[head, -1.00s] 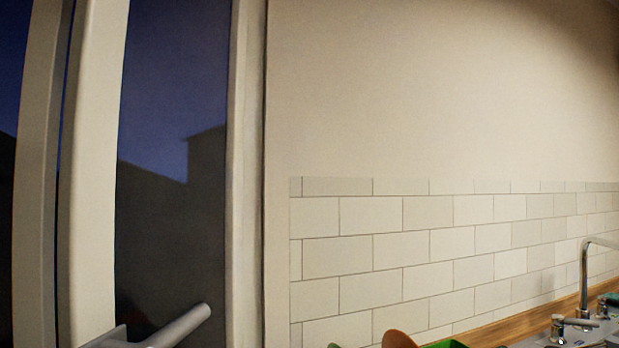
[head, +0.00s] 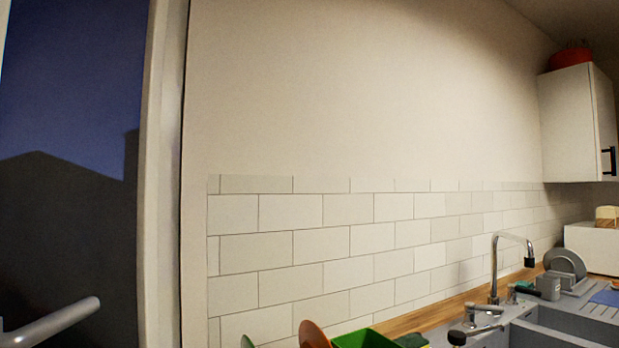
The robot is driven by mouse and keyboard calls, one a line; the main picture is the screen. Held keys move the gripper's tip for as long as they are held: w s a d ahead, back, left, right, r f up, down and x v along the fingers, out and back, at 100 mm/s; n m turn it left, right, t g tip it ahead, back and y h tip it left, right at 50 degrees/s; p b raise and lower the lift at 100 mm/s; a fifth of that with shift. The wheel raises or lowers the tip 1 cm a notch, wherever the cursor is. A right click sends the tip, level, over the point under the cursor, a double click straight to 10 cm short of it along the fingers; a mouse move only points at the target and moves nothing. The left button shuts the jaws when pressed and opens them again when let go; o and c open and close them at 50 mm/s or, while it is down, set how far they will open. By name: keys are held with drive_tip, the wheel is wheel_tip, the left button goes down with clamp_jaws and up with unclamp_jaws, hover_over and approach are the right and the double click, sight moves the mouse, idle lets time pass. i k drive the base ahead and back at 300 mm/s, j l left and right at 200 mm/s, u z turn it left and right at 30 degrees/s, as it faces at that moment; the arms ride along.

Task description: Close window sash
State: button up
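The window is at the left of the head view, with a dark view of night sky and a roof outline (head: 65,210). A pale upright frame (head: 162,180) borders it on the right. A grey lever handle (head: 55,322) juts in at the lower left, its root cut off by the picture edge. Only a thin pale sliver, perhaps the sash edge, shows at the top left. How far the sash stands open cannot be told. My gripper is not in view.
A tiled wall (head: 290,247) runs right of the window. Along it are a wooden ledge (head: 400,322), a green rack (head: 366,340) with plates, a tap (head: 494,270) and a grey sink (head: 560,338). A white wall cabinet (head: 568,125) hangs at the right.

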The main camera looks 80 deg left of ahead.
sight(147, 292)
drive_tip(key=u, duration=0.45)
drive_tip(key=i+u, duration=0.15)
drive_tip(key=u, duration=0.8)
drive_tip(key=i+l+u, duration=0.1)
drive_tip(key=u, duration=0.35)
drive_tip(key=l+u, duration=0.1)
drive_tip(key=u, duration=0.35)
drive_tip(key=i+l+u, duration=0.1)
drive_tip(key=u, duration=0.35)
drive_tip(key=l+u, duration=0.1)
drive_tip(key=u, duration=0.35)
drive_tip(key=l+u, duration=0.15)
drive_tip(key=u, duration=0.35)
drive_tip(key=k+j, duration=0.15)
drive_tip(key=j, duration=0.25)
